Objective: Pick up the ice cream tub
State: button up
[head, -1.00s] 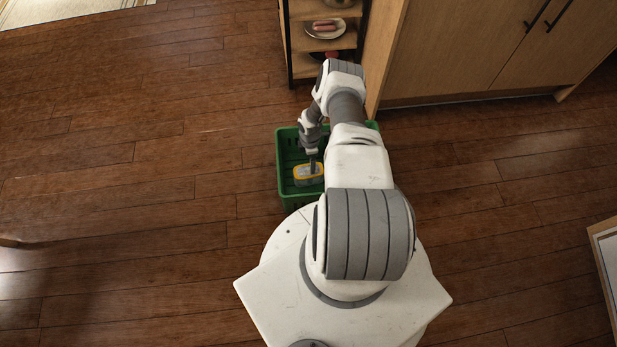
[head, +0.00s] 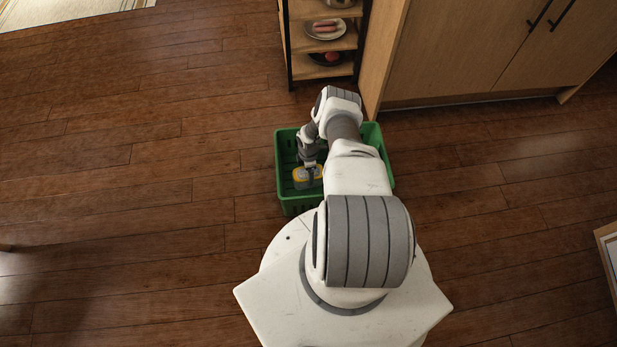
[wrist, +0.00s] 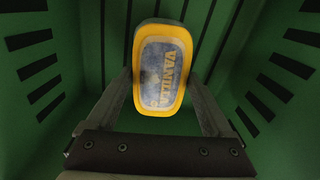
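The ice cream tub (wrist: 163,70) has a yellow rim and a blue-grey lid reading "VANILLA". It lies in the green crate, and its yellow edge also shows in the head view (head: 299,181). My gripper (wrist: 158,78) points down into the crate, with one finger on each side of the tub in the wrist view. The fingers are spread, and I see no clear contact with the tub. In the head view my gripper (head: 309,168) is over the tub and covers part of it.
The green crate (head: 284,190) stands on the wooden floor, its slatted walls close around my gripper. My arm hides its right part. A shelf (head: 315,43) with plates and a wooden cabinet (head: 450,60) stand behind. The floor to the left is clear.

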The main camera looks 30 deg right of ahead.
jog(key=c, duration=0.9)
jog(key=shift+c, duration=0.9)
jog(key=shift+r, duration=0.15)
